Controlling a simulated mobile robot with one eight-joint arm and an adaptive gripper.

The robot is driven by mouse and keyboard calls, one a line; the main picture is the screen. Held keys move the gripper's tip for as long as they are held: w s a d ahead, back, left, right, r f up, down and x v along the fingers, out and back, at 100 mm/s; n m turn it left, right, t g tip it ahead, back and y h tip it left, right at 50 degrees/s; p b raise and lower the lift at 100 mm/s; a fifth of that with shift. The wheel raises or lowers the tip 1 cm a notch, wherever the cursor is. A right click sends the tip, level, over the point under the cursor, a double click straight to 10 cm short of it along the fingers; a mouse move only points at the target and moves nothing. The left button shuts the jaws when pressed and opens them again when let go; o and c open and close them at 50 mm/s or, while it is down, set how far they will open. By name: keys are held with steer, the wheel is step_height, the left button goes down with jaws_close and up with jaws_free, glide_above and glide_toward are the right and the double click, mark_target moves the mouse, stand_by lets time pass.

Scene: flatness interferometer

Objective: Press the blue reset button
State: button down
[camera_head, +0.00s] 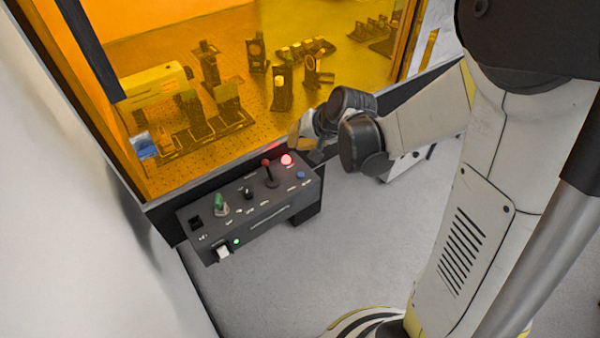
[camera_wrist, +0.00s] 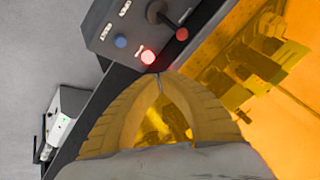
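The blue button (camera_head: 301,174) is a small round cap at the right end of the dark control box (camera_head: 262,217). In the wrist view the blue button (camera_wrist: 120,41) shows up and left of my fingertips, uncovered. My gripper (camera_head: 296,138) is just beyond the box's right end, near the amber window. In the wrist view the two amber fingers of my gripper (camera_wrist: 159,76) meet at their tips, with nothing between them. The tips point towards the glowing red light (camera_wrist: 148,57) and look apart from the blue button.
The red light (camera_head: 286,160) and a red-knobbed lever (camera_head: 268,170) are close to the blue button. A green switch (camera_head: 219,204) is farther left. Amber glass (camera_head: 300,110) rises behind the box. A white box (camera_head: 405,163) stands right. Grey floor is clear in front.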

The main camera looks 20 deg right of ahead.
mark_target(298, 174)
steer(key=shift+f+b, duration=3.55)
steer(key=shift+f, duration=0.85)
steer(key=shift+f, duration=0.1)
steer(key=shift+f+b, duration=0.3)
steer(key=shift+b, duration=0.15)
steer(key=shift+f+b, duration=0.4)
steer(key=shift+f, duration=0.05)
steer(key=shift+r+p, duration=0.65)
steer(key=shift+r, duration=0.25)
steer(key=shift+r, duration=0.1)
step_height(298, 174, up, 5)
steer(key=p, duration=0.4)
